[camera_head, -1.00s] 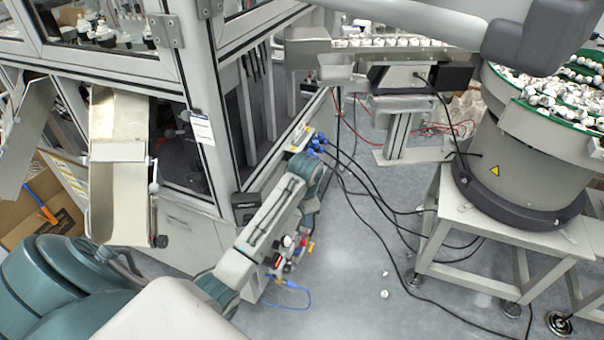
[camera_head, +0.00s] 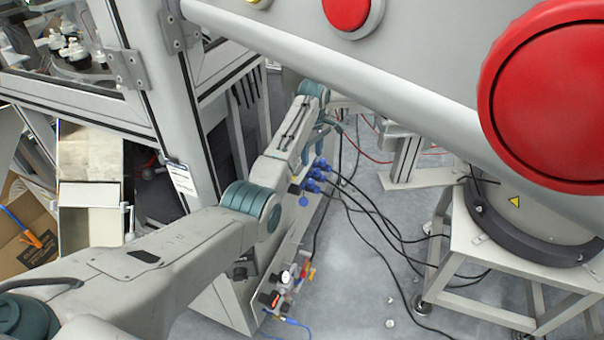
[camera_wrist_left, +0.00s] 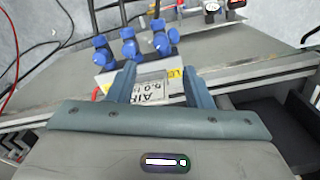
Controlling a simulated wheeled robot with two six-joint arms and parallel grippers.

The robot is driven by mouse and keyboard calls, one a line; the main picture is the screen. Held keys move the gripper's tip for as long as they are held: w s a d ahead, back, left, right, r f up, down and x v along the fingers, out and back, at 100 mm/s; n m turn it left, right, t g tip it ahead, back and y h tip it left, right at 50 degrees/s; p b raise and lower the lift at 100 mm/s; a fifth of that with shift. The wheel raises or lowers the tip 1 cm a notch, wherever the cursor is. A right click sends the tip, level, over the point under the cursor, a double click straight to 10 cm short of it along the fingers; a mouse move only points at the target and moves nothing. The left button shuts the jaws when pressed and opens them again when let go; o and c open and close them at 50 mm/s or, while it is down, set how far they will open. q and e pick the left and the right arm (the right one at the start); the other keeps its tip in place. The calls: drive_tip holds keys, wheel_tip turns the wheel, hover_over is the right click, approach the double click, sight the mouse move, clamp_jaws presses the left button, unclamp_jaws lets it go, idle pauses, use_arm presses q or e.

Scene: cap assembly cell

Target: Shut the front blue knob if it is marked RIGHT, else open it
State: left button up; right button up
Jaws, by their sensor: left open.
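Several blue knobs (camera_head: 315,174) with black cables sit in a cluster on a grey unit low beside the machine frame. In the left wrist view the blue knobs (camera_wrist_left: 130,46) stand just beyond my fingertips. A blue disc (camera_head: 303,201) shows a little nearer on the unit. My left gripper (camera_head: 322,138) is above and behind the cluster. I cannot read RIGHT on any knob. My right gripper is out of view.
Small valves and gauges (camera_head: 284,283) sit low on the unit. Black cables (camera_head: 375,230) run across the floor to a feeder stand (camera_head: 490,262). A metal chute (camera_head: 90,190) is at left.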

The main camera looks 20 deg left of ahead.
sight(311, 181)
use_arm(q)
wheel_tip(311, 181, down, 10)
drive_tip(key=shift+s+f, duration=0.1)
drive_tip(key=shift+f, duration=0.1)
drive_tip(key=c, duration=1)
